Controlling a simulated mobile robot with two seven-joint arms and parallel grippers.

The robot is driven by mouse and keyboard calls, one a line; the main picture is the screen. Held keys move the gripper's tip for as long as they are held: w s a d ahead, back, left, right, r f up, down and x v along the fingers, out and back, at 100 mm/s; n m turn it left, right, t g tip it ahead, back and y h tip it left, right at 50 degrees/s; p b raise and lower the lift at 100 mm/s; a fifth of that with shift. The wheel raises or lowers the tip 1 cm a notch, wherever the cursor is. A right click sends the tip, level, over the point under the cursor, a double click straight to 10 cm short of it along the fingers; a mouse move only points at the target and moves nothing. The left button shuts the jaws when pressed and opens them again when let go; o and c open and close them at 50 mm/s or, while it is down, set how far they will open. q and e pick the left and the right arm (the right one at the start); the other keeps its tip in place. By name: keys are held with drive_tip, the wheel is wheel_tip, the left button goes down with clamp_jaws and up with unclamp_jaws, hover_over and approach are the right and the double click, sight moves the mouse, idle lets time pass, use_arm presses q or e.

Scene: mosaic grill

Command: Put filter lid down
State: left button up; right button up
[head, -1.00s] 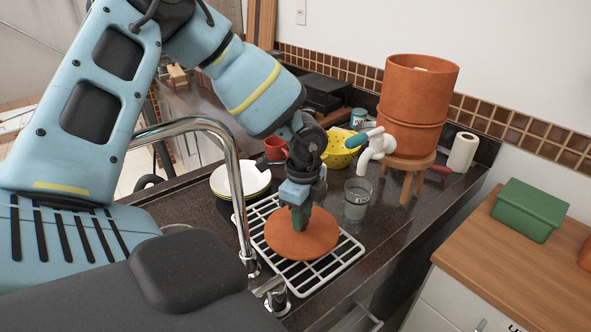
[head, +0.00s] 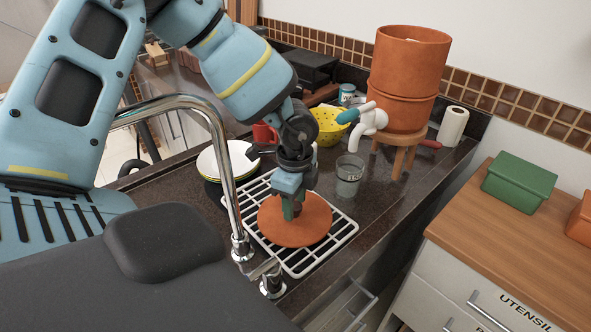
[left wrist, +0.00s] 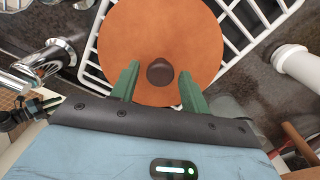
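The filter lid is a round terracotta disc (head: 312,222) lying on the white wire rack (head: 340,238) on the dark counter. My left gripper (head: 291,208) is low over the lid, pointing down. In the left wrist view its green fingers (left wrist: 158,88) stand apart on either side of the knob, with a gap showing at each side. The lid's underside is hidden. The terracotta filter (head: 408,80) stands on a wooden stool with its top open. My right gripper is not in view.
A glass (head: 349,175) stands close right of the rack. White plates (head: 225,160), a yellow colander (head: 327,126) and a red cup (head: 264,133) are behind. The chrome tap (head: 222,150) arches at left. A green box (head: 518,185) is on the wooden cabinet.

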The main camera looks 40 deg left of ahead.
sight(295, 205)
use_arm(q)
drive_tip(key=shift+o, duration=0.2)
drive_tip(key=shift+r, duration=0.1)
wheel_tip(295, 205, up, 12)
idle(0.6)
drive_tip(key=shift+r, duration=0.1)
